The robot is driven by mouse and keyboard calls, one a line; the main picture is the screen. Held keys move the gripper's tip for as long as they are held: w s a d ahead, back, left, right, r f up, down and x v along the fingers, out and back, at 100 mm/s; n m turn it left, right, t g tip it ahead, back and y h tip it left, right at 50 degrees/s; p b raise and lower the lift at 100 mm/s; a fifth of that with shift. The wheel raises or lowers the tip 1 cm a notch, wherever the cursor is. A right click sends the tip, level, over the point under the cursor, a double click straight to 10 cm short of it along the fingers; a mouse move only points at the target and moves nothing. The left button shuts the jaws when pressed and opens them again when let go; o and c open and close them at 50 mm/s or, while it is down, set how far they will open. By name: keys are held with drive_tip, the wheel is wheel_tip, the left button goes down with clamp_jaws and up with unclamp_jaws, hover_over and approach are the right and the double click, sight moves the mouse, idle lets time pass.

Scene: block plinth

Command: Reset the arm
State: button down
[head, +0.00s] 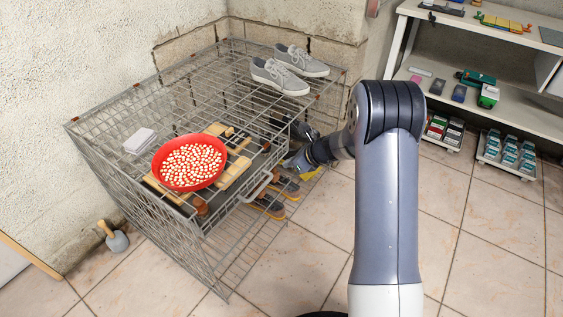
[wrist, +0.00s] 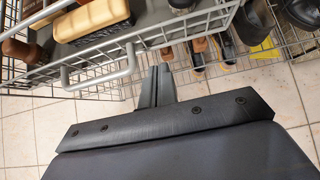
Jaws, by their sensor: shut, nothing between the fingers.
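My arm (head: 388,200) rises on the right of the head view, bends at the top and reaches down to the left. My gripper (wrist: 159,70) is shut and empty in the wrist view, its two fingers together. In the head view its end is beside the front of the wire rack, partly hard to make out against the dark things there. In the wrist view the fingertips are close to a grey bar handle (wrist: 100,72) on a pulled-out drawer; I cannot tell whether they touch.
The wire rack (head: 100,125) holds a red bowl (head: 160,178) of small pale pieces, a white box (head: 139,141), wooden brushes (head: 233,172) and grey shoes (head: 280,78). Dark shoes (head: 270,205) are low down. Shelves (head: 470,30) stand at the right. The tiled floor (head: 300,265) is open in front.

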drive_tip(key=p+v, duration=0.1)
drive_tip(key=v, duration=0.7)
drive_tip(key=shift+r, duration=0.25)
drive_tip(key=shift+d+f, duration=0.1)
drive_tip(key=b, duration=0.2)
approach(271, 160)
wheel_tip(271, 160, down, 3)
drive_tip(key=w+a, duration=0.1)
drive_tip(key=a, duration=0.1)
drive_tip(key=w+a+f, duration=0.1)
drive_tip(key=a, duration=0.1)
drive_tip(key=shift+w+f+p, duration=0.2)
drive_tip(key=shift+w+p, duration=0.15)
drive_tip(key=shift+p, duration=0.05)
drive_tip(key=shift+d, duration=0.15)
